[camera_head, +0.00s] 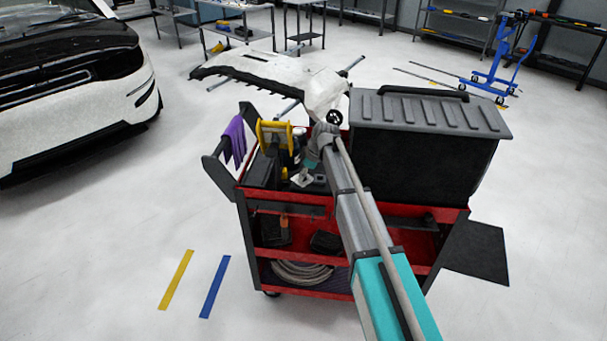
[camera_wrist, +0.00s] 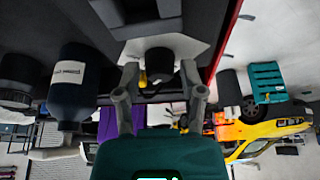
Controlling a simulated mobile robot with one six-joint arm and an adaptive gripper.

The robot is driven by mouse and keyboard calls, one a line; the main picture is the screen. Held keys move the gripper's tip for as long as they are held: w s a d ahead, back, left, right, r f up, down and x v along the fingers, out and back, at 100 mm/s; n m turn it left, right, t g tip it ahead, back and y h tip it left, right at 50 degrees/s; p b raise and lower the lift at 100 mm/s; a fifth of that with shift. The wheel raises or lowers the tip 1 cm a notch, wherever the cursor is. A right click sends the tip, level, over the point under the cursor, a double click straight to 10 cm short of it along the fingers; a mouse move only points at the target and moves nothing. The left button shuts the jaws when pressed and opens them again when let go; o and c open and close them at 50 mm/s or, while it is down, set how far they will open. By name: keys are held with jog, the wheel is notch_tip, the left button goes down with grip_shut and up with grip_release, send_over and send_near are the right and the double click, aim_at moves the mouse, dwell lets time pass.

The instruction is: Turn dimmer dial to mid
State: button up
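A dark round knob (camera_wrist: 158,63), which looks like the dimmer dial, stands on a pale angular plate (camera_wrist: 185,46) in the wrist view. My gripper (camera_wrist: 160,72) is open, with one fingertip on each side of the knob. I cannot tell whether the fingers touch it. No pointer or scale marking on the knob is readable, so its setting cannot be told. In the head view, my gripper (camera_head: 310,168) is low over the top of the red cart (camera_head: 252,192), above a pale plate (camera_head: 300,181). The knob itself is hidden there.
A dark bottle with a white label (camera_wrist: 68,92) stands left of my gripper in the wrist view. A yellow device (camera_head: 273,135) and a purple cloth (camera_head: 235,138) are at the cart's left side. A large black box (camera_head: 425,150) fills the right side. Open floor surrounds the cart.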

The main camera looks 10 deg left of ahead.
jog(key=shift+m, duration=0.4)
jog(key=shift+s+m+t+h, duration=0.15)
jog(key=shift+m+t, duration=0.4)
jog(key=shift+m, duration=0.7)
jog(key=shift+w+m+t+h, duration=0.1)
jog(key=shift+m+t+h, duration=0.3)
jog(key=shift+m, duration=0.85)
jog(key=shift+s+a+m+t+h, duration=0.1)
jog(key=shift+m+t+h, duration=0.3)
jog(key=shift+m, duration=1.1)
jog(key=shift+a+m+t+h, duration=0.1)
jog(key=shift+m+t+h, duration=0.25)
jog(key=shift+m, duration=1.15)
jog(key=p+v, duration=1.3)
jog(key=v, duration=0.1)
jog(key=s+d+f+m+g+b, duration=0.1)
jog(key=s+d+f+b, duration=0.1)
jog(key=s+d, duration=0.6)
jog(key=s+d+f+m+g+h+b, duration=0.1)
jog(key=s+d+f+m+b, duration=0.1)
jog(key=s+d, duration=0.6)
jog(key=shift+s+d+f+g+h, duration=0.35)
jog(key=shift+d+f, duration=0.25)
jog(key=shift+d, duration=2.7)
jog(key=s+d+m+g, duration=0.1)
jog(key=s+d, duration=0.4)
jog(key=s, duration=0.2)
jog(key=shift+m, duration=0.3)
jog(key=shift+d, duration=0.1)
